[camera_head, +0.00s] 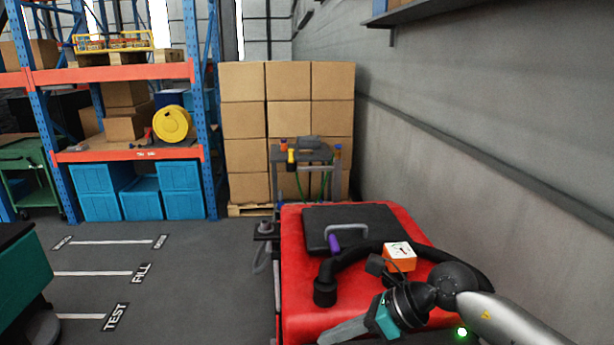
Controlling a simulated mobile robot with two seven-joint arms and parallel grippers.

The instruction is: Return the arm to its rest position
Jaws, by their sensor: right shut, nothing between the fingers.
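My right arm comes in from the lower right, over the red scrubber machine (300,240). My right gripper (335,334) is low in the view, in front of the machine's red body. It is shut and holds nothing. My left gripper is not in view. The machine has a dark lid (370,218) with a grey handle on top. A thick black hose (345,264) with a round end curves across it. An orange box with a white gauge face (399,257) sits beside the hose, close to my wrist.
A grey wall (450,150) runs along the right. Stacked cartons (245,120) and a small cart (303,155) stand behind the machine. A blue and orange rack (125,155) is at the left.

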